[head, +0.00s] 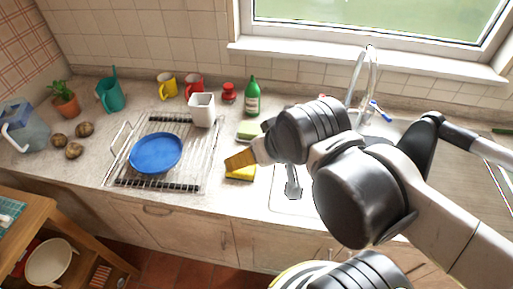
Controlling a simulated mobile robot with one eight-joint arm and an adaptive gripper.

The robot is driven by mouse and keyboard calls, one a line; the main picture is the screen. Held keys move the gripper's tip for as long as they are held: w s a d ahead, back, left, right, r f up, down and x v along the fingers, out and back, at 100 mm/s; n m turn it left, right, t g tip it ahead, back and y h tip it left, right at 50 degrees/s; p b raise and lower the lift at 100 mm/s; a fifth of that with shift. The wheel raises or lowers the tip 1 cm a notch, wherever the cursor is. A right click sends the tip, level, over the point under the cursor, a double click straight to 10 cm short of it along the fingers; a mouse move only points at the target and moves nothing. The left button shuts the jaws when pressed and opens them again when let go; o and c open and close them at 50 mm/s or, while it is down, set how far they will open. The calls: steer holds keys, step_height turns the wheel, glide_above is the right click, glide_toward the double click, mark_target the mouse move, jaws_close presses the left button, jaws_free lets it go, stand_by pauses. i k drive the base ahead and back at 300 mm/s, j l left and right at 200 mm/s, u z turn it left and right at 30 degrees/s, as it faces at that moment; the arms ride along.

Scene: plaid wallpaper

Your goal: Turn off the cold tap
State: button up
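A chrome tap with a tall curved spout (370,68) stands behind the sink under the window. A small blue part (380,112) shows beside its base; I cannot tell if it is the cold handle. The tap's lower part is largely hidden by my arm, and I cannot tell if water runs. My arm reaches across the sink from the right. Its pale end (263,150), where my gripper is, lies over the sink's left side, clear of the spout. A tan block (239,160) shows at that end; I cannot tell if it is held. The fingers are not clearly visible.
The sink (278,200) is partly covered by my arm. Left of it are a yellow sponge (240,174), a green bottle (252,96) and a dish rack (125,152) with a blue plate (156,153). Mugs stand behind. The window sill (300,52) bounds the back.

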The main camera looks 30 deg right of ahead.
mark_target(373, 104)
steer(key=z, duration=1.65)
steer(key=i+l, duration=0.15)
steer(key=l, duration=0.2)
steer(key=u, duration=0.05)
